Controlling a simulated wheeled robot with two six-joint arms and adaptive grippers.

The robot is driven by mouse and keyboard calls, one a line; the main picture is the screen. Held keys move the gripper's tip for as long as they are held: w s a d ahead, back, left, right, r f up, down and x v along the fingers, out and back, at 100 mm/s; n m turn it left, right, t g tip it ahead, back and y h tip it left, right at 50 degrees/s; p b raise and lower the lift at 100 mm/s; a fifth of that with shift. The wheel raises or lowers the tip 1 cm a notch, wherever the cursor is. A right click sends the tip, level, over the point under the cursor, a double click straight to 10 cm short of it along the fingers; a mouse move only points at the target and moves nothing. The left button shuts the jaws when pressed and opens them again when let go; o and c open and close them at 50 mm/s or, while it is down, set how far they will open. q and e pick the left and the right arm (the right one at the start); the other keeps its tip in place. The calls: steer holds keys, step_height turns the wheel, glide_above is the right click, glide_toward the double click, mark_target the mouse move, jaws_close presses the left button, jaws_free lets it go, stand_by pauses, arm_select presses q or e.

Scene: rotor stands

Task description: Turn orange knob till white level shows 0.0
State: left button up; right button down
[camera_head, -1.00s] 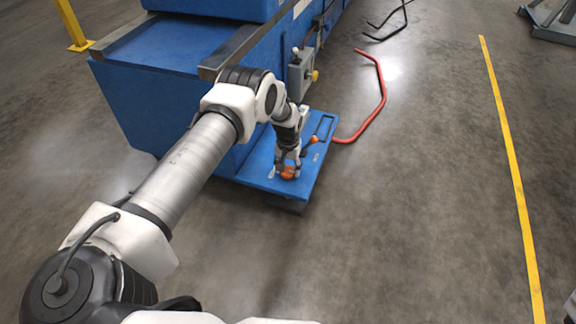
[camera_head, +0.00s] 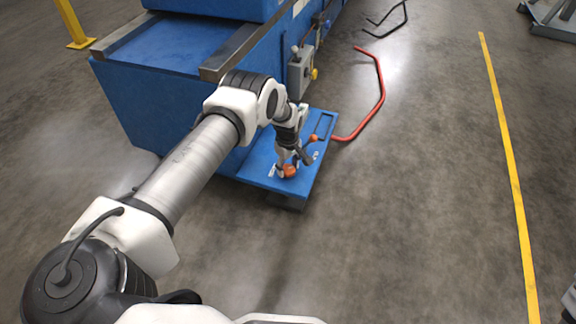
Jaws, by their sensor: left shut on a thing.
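An orange knob (camera_head: 290,171) sits near the front of the blue platform (camera_head: 322,160) that juts out from the blue machine. My left gripper (camera_head: 291,168) reaches down from above and is shut on the knob, hiding part of it. A second, smaller orange piece (camera_head: 313,138) shows just behind, to the right of my gripper. I cannot make out a white level or any reading on it; it is too small or hidden behind my arm. My right gripper is not in view.
The large blue machine (camera_head: 130,95) with metal rails stands behind my left arm. A grey box with a yellow button (camera_head: 314,74) is on its side. A red bent bar (camera_head: 380,95) extends right of the platform.

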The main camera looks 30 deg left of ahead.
mark_target(288, 169)
arm_select(q)
steer(key=shift+n, duration=1.6)
steer(key=o, duration=1.2)
steer(key=shift+f, duration=0.1)
steer(key=shift+c, duration=0.2)
step_height(288, 169, up, 12)
